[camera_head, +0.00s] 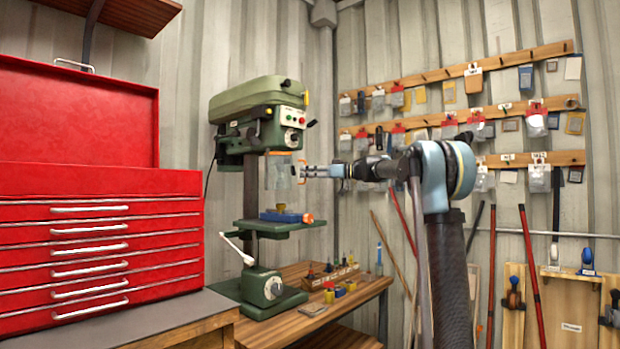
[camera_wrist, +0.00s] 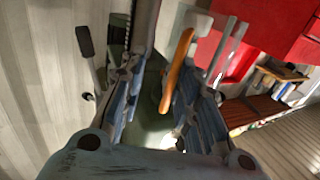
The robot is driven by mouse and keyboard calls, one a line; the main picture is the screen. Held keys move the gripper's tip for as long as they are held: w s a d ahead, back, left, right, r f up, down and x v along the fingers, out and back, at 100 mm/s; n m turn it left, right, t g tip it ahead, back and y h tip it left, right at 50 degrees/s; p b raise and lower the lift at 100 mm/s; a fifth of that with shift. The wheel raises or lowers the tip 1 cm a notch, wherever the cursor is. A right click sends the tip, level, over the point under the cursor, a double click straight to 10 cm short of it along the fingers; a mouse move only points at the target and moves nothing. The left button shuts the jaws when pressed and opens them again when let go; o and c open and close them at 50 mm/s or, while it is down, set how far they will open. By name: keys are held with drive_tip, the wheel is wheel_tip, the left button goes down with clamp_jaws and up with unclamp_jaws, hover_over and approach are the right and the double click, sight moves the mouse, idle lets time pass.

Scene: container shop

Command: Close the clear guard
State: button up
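The green drill press (camera_head: 262,110) stands on a wooden bench. Its clear guard (camera_head: 279,172) hangs below the head, around the spindle, and is hard to make out. An orange handle (camera_head: 302,162) shows at the guard's right side. My gripper (camera_head: 308,172) reaches in from the right, with its fingertips at this handle. In the wrist view my gripper (camera_wrist: 160,95) has its two fingers apart. The orange handle (camera_wrist: 177,72) shows in the space between them, nearer the right finger. I cannot tell whether either finger touches it. The guard's exact angle is unclear.
A red tool chest (camera_head: 95,235) stands at the left. The drill press table (camera_head: 285,230) holds a blue vise (camera_head: 282,215) below my gripper. Small items crowd the wooden bench (camera_head: 365,290). Wall racks (camera_head: 455,112) hang behind my arm.

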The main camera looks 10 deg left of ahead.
drive_tip(key=shift+d, duration=0.1)
drive_tip(key=s+d, duration=0.2)
drive_tip(key=d, duration=0.9)
drive_tip(key=shift+d, duration=0.3)
drive_tip(key=shift+f, duration=0.1)
